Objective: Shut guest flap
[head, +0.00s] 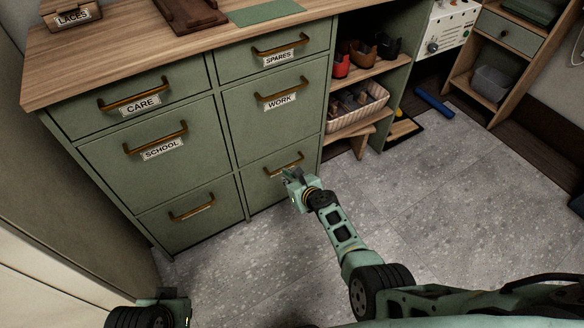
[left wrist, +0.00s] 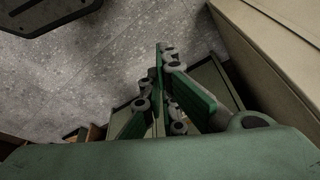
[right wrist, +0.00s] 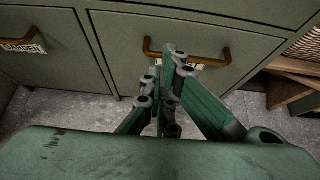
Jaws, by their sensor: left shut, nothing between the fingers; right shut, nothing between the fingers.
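The green cabinet's lower right front (head: 258,185) has a brown bar handle (head: 284,163). My left gripper (left wrist: 160,50) shows in the left wrist view, shut and empty above the floor.
Other fronts read CARE (head: 141,105), SCHOOL (head: 162,149), SPARES (head: 279,58), WORK (head: 280,102) and GARDEN (right wrist: 22,47). An open shelf with a basket (head: 357,107) stands right of the cabinet. Grey floor (head: 430,200) is clear to the right; a blue roll (head: 434,102) lies farther back.

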